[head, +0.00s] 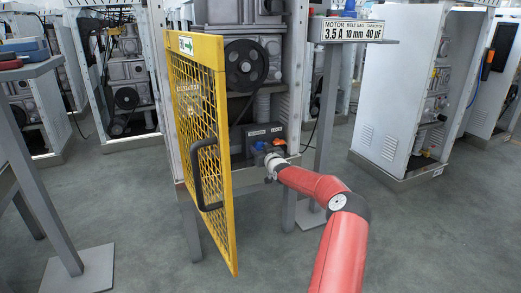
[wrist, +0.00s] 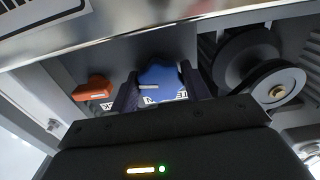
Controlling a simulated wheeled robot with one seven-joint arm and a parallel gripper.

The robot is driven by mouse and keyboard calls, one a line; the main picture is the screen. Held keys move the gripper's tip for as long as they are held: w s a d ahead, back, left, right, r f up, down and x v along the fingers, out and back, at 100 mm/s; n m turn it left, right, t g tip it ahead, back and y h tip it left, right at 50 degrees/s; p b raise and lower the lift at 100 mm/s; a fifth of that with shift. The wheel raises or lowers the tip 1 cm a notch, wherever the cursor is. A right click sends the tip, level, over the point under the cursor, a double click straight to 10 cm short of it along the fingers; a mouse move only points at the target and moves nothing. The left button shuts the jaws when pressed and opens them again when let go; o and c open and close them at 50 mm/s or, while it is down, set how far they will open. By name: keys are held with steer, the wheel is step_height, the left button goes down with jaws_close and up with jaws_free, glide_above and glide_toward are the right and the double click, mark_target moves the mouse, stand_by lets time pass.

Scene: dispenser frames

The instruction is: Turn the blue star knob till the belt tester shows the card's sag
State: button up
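The blue star knob (wrist: 163,80) has a pale pointer line and sits between my gripper's (wrist: 160,88) two dark fingers in the wrist view. The fingers lie close on both sides of it, with no clear gap. In the head view the knob (head: 259,146) is a small blue spot on the dark labelled box, with my gripper (head: 267,160) at it. The card (head: 345,30) reads motor 3.5 A, belt sag 10 mm, capacitor 40 µF. No tester reading is legible; white labels by the knob are partly hidden by my gripper.
The yellow mesh door (head: 203,130) stands open left of my arm. A grey table (head: 30,70) is at far left, with clear floor between.

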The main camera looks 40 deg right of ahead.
steer(key=shift+c, duration=1.2)
steer(key=shift+m, duration=0.3)
steer(key=m+b, duration=0.1)
steer(key=m, duration=0.3)
steer(key=shift+m+b, duration=0.4)
steer(key=shift+m, duration=1.2)
steer(key=o, duration=1)
